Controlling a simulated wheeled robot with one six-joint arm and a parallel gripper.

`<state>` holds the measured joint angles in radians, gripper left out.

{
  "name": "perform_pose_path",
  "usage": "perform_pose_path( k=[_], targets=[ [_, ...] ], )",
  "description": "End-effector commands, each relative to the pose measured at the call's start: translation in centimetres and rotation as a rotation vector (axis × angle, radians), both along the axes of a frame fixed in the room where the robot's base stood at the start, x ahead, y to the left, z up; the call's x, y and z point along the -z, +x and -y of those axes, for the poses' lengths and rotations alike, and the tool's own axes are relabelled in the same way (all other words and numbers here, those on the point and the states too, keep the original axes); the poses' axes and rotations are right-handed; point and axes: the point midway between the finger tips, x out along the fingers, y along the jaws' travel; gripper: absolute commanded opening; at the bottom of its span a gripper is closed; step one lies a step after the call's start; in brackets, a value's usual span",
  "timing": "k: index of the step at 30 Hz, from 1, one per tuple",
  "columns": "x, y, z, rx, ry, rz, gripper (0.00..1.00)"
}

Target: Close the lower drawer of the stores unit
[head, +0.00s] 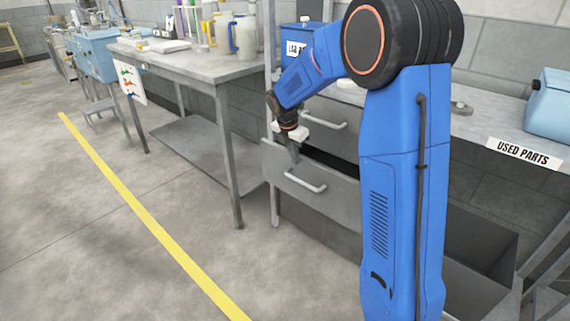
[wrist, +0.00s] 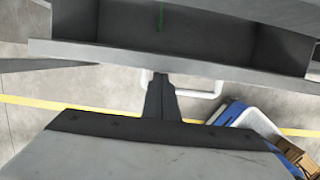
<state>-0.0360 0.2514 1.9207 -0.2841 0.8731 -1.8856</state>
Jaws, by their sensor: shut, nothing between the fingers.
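The lower drawer (head: 335,200) of the grey stores unit stands pulled out, with a dark gap showing behind its front panel. Its pale bar handle (head: 305,182) is on the front, and also shows in the wrist view (wrist: 205,94). In the wrist view the drawer's front rim (wrist: 220,68) crosses the upper part, with the drawer's inside beyond it. My gripper (head: 294,161) is shut and empty, pointing down at the top edge of the drawer front, above the handle. In the wrist view its fingertips (wrist: 160,76) lie just on the outer side of the rim. I cannot tell whether they touch it.
A closed upper drawer with its handle (head: 325,119) sits above. A grey bench (head: 215,72) with jugs and bottles stands to the left. A "USED PARTS" label (head: 524,153) and a blue container (head: 549,102) are at right.

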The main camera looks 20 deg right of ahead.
Motion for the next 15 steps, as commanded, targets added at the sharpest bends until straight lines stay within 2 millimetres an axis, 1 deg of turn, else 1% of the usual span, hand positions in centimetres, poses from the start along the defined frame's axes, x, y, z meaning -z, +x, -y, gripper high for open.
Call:
perform_pose_path(
  k=[1,6,15],
  targets=[
    [0.0,0.4,0.8,0.002,0.0,0.0,0.0],
    [0.0,1.5,2.7,0.002,0.0,0.0,0.0],
    [0.0,2.5,4.3,0.001,0.0,0.0,0.0]
  ],
)
